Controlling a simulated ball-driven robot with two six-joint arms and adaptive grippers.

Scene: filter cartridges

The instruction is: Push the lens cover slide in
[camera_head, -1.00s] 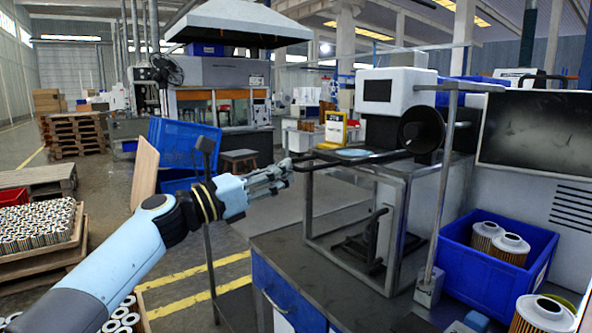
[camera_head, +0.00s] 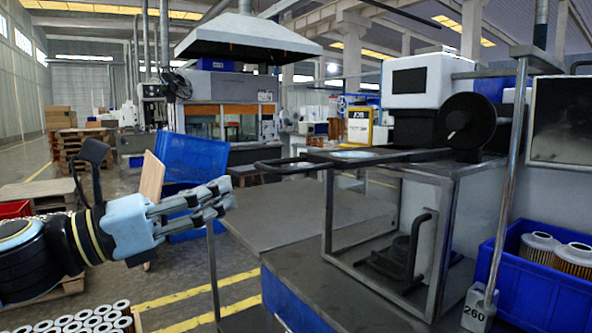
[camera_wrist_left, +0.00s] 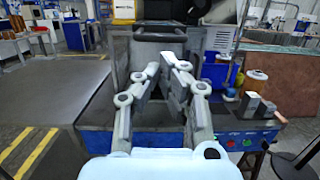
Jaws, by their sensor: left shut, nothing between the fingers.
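The lens cover slide (camera_head: 300,164) is a flat dark plate with a loop handle, sticking out to the left from the white and black machine (camera_head: 417,80). A pale blue round disc (camera_head: 355,154) shows on its top. My left gripper (camera_head: 228,197) is shut and empty, left of the handle and lower in the picture, with a visible gap. In the left wrist view the closed fingers (camera_wrist_left: 168,66) point forward, and a dark handle-like frame (camera_wrist_left: 167,27) shows beyond them. My right gripper is not in view.
An open metal frame (camera_head: 330,225) stands under the slide on the dark bench. A thin metal post (camera_head: 503,180) rises right of it. A blue bin (camera_head: 520,285) with filter cartridges stands at the right. A grey tabletop (camera_head: 265,210) lies clear beyond my left gripper.

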